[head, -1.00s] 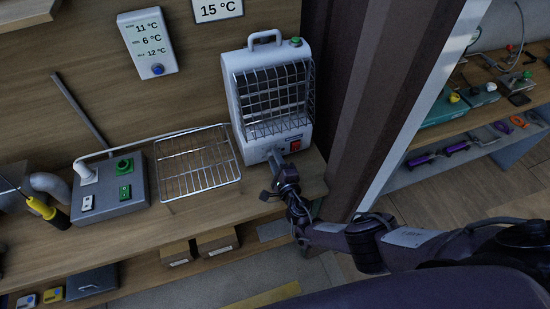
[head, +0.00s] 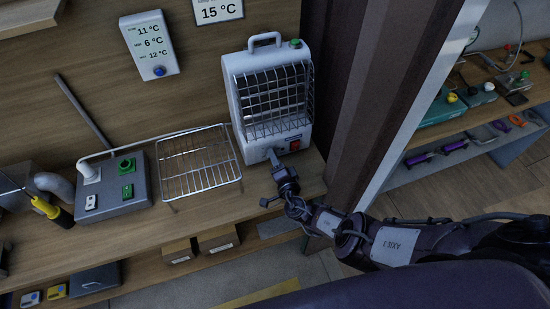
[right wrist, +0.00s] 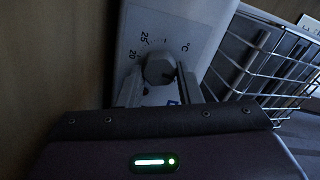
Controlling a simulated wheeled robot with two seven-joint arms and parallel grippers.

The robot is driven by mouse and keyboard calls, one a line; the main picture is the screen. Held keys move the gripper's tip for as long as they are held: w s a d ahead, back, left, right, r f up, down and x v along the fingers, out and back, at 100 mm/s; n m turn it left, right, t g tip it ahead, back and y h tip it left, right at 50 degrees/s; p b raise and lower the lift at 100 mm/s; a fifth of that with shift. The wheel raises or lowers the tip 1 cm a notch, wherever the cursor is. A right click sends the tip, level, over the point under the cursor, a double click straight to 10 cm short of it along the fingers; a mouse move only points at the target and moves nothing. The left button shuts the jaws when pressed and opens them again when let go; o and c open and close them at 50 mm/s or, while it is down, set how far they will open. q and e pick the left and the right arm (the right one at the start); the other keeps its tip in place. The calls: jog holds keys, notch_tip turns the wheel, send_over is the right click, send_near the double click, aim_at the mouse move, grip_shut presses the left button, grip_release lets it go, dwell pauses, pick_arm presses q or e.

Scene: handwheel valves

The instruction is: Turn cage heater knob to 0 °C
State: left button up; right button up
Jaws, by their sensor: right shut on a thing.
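The white cage heater (head: 236,105) stands on the wooden bench, with a wire grille in front and an orange-red switch on its lower front. In the right wrist view its grey knob (right wrist: 158,69) sits on the white panel (right wrist: 190,30), with the marks 20, 25 and °C beside it. My right gripper (right wrist: 159,86) is shut on the knob, one finger on each side. In the head view the right gripper (head: 276,160) is at the heater's lower front and hides the knob. The 0 mark and the knob's pointer cannot be made out. My left gripper is not in view.
A wire rack (head: 200,165) stands just left of the heater, beside a grey box (head: 112,190) with green parts. A thermometer display (head: 150,45) and a 15 °C sign (head: 218,10) are on the wall. A dark striped panel (head: 360,90) is close on the right.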

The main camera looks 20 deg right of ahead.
jog(key=shift+n, duration=0.4)
jog(key=o, duration=1)
